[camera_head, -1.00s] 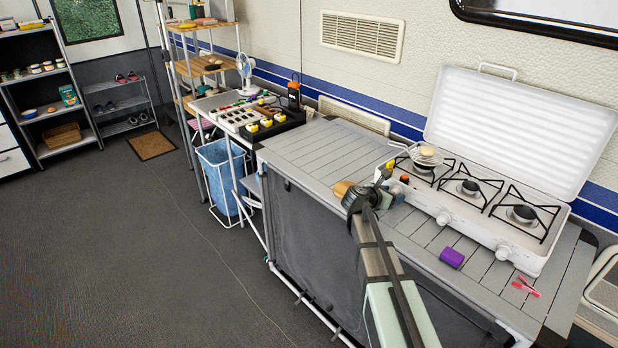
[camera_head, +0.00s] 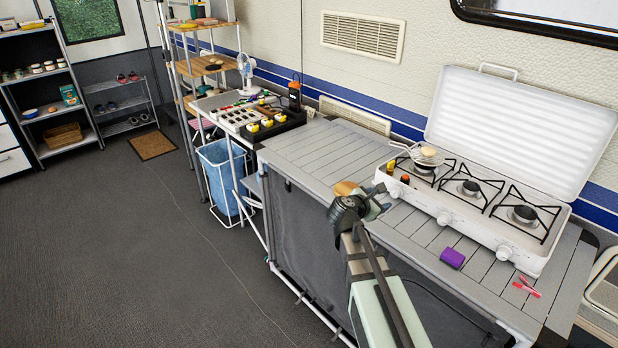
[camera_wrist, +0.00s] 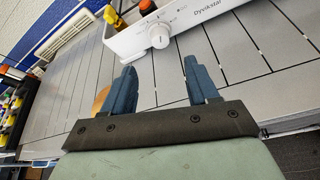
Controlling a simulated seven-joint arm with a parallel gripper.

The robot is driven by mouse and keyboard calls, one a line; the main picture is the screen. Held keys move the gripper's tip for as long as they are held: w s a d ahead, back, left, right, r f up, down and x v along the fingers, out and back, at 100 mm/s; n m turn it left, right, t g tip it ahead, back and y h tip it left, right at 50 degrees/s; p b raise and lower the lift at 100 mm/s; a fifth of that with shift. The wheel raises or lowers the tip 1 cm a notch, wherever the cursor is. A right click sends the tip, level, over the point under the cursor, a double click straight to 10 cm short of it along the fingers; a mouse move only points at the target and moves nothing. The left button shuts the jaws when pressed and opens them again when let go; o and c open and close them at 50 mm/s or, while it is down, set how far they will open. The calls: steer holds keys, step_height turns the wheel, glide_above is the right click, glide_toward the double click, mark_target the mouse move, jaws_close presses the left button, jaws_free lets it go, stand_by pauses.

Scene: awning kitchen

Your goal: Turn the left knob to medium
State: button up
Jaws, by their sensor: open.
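The white camping stove (camera_head: 470,217) stands on the slatted counter with its lid open. Its left knob (camera_head: 396,191) is on the front face near the left end. In the wrist view the left knob (camera_wrist: 158,37) is white and round, ahead of and between my fingers. My gripper (camera_wrist: 165,80) is open and empty, with two blue fingers apart and not touching the knob. In the head view my gripper (camera_head: 376,203) is just in front of the stove's left end. The middle knob (camera_head: 444,218) and right knob (camera_head: 503,252) also show.
A pan (camera_head: 425,157) sits on the left burner. A purple object (camera_head: 452,257) and pink-red tongs or a clip (camera_head: 526,288) lie on the counter in front of the stove. A round tan item (camera_head: 344,188) is beside my gripper. The counter's left part is clear.

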steer(key=v, duration=0.3)
steer(key=shift+s, duration=0.1)
steer(key=shift+n, duration=0.3)
steer(key=shift+a+n, duration=0.1)
steer(key=shift+n, duration=0.4)
steer(key=w+a+r+n+t+y, duration=0.1)
steer(key=a+n+y, duration=0.6)
steer(key=n, duration=0.7)
steer(key=w+a+r+n+t+y, duration=0.2)
steer(key=a+r+n+t+y, duration=0.2)
steer(key=a+n+y, duration=0.4)
steer(key=shift+a+r+n+y, duration=0.4)
steer(key=shift+a+n, duration=1.65)
steer(key=shift+n, duration=1.55)
steer(key=shift+w+r, duration=0.1)
steer(key=shift+w, duration=0.05)
steer(key=shift+d+t, duration=0.1)
steer(key=shift+t, duration=0.2)
